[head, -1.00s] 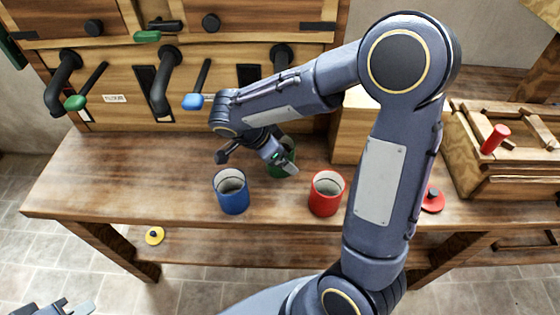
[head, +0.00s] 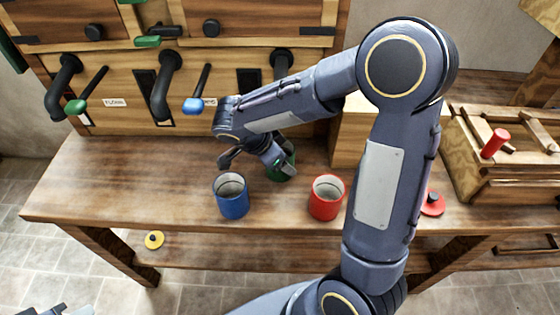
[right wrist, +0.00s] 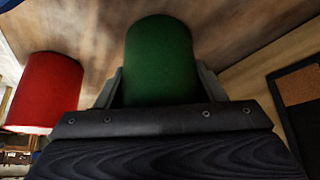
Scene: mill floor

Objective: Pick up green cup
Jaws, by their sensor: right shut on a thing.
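The green cup (head: 283,166) stands on the wooden bench behind the blue and red cups, partly hidden by my right gripper. My right gripper (head: 268,162) is shut on the green cup, with one finger on each side of it. In the right wrist view the green cup (right wrist: 161,65) fills the space between the fingers. The cup appears to be at bench height; I cannot tell if it touches the wood. Only the tips of my left gripper (head: 62,310) show at the bottom left edge, too cut off to tell its state.
A blue cup (head: 231,197) stands left of my right gripper and a red cup (head: 326,199) to its right, near the front edge. A red lid (head: 432,203) and wooden crate (head: 505,180) are further right. A cabinet with handles backs the bench. The bench's left is clear.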

